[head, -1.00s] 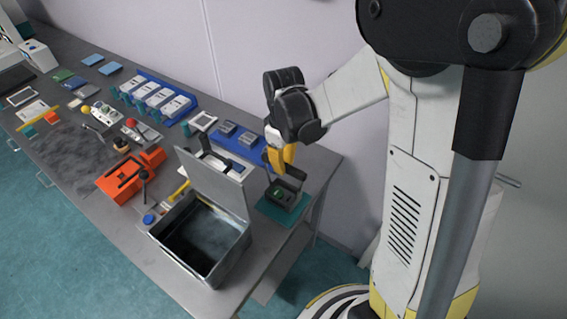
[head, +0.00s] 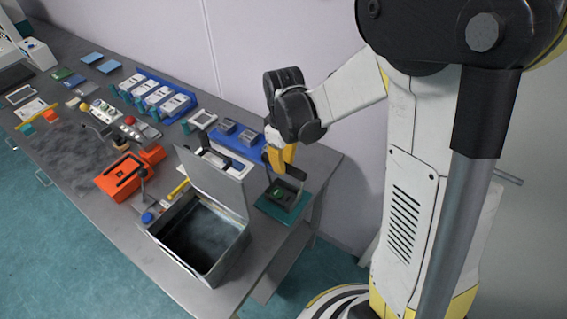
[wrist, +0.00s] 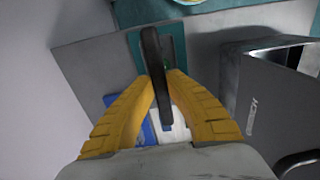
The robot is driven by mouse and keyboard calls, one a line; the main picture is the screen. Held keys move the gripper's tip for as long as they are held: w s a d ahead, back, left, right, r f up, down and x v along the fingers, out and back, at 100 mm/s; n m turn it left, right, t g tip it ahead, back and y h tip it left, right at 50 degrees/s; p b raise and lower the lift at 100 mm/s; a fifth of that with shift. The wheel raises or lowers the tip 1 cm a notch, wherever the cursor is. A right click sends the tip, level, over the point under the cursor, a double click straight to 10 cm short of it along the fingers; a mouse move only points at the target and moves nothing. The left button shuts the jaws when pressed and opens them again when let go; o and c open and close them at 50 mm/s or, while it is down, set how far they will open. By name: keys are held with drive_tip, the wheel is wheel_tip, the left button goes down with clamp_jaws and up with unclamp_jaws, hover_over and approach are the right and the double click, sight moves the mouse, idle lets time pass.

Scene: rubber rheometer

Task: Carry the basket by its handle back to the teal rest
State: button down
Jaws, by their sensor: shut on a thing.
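The dark basket (head: 281,196) with something green inside is at the teal rest (head: 265,207), at the right end of the bench in the head view. Its dark handle (wrist: 155,75) stands up between my fingers in the wrist view. My gripper (head: 280,160) is above the basket, its yellow fingers shut on the handle; the fingers also show in the wrist view (wrist: 163,80). The basket looks upright and within the rest's outline. I cannot tell whether its bottom touches the rest. Part of the rest (wrist: 135,48) shows beside the handle in the wrist view.
An open metal bath (head: 200,245) with a raised lid (head: 212,178) stands close left of the rest. An orange box (head: 122,178) and a blue tray (head: 237,142) are further left. The bench's right edge is just beyond the rest, and the wall is behind.

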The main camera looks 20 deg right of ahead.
drive_tip(key=shift+f, duration=0.15)
drive_tip(key=c, duration=1.4)
unclamp_jaws()
wheel_tip(320, 180, up, 12)
drive_tip(key=shift+r, duration=0.1)
drive_tip(key=s+f+m+t+b, duration=0.2)
drive_tip(key=s+b, duration=0.1)
drive_tip(key=s, duration=0.1)
drive_tip(key=s+f+m+t+b, duration=0.2)
drive_tip(key=s+b, duration=0.2)
drive_tip(key=s+f+m+t+b, duration=0.3)
drive_tip(key=s, duration=0.1)
drive_tip(key=shift+s, duration=0.4)
